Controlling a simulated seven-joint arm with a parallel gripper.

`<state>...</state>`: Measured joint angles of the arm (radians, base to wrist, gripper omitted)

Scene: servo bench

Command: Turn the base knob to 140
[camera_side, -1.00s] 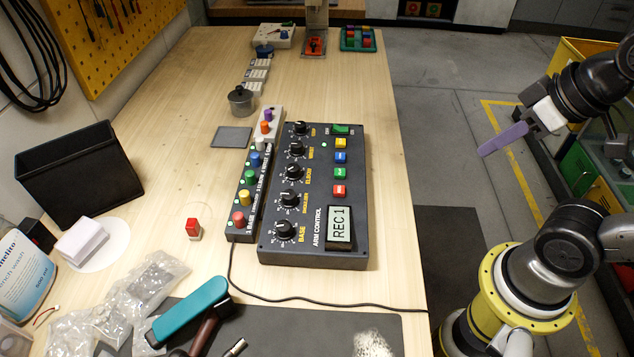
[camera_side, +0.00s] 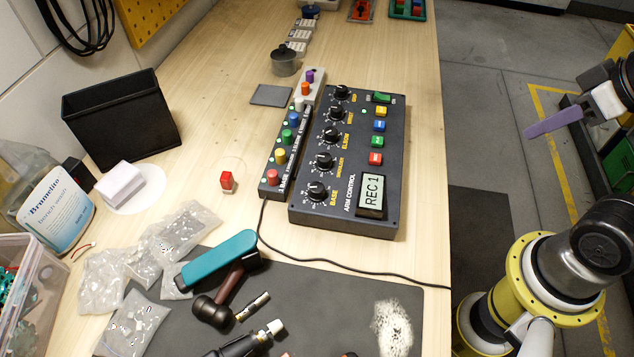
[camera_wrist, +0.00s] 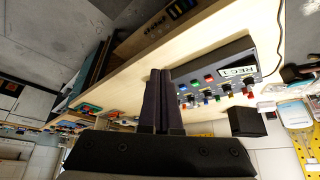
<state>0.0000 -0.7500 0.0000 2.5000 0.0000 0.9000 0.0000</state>
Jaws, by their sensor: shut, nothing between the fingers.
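The base knob (camera_side: 317,191) is a black dial with white scale marks, at the front left of the dark arm control box (camera_side: 300,216). Its pointer setting is too small to read. The box display (camera_side: 372,191) reads "REC 1". My gripper (camera_side: 526,135) hangs off the right side of the bench, well apart from the box, with purple-grey fingers. In the wrist view my gripper (camera_wrist: 160,72) has its fingers together and empty. The box also shows in the wrist view (camera_wrist: 226,56), beyond the fingers.
A strip of coloured knobs (camera_side: 268,191) runs along the box's left side. A cable (camera_side: 330,263) crosses the bench in front. A teal-handled tool (camera_side: 219,257) and plastic bags (camera_side: 130,325) lie nearer. A red-topped block (camera_side: 227,181) stands left. Space between gripper and box is clear.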

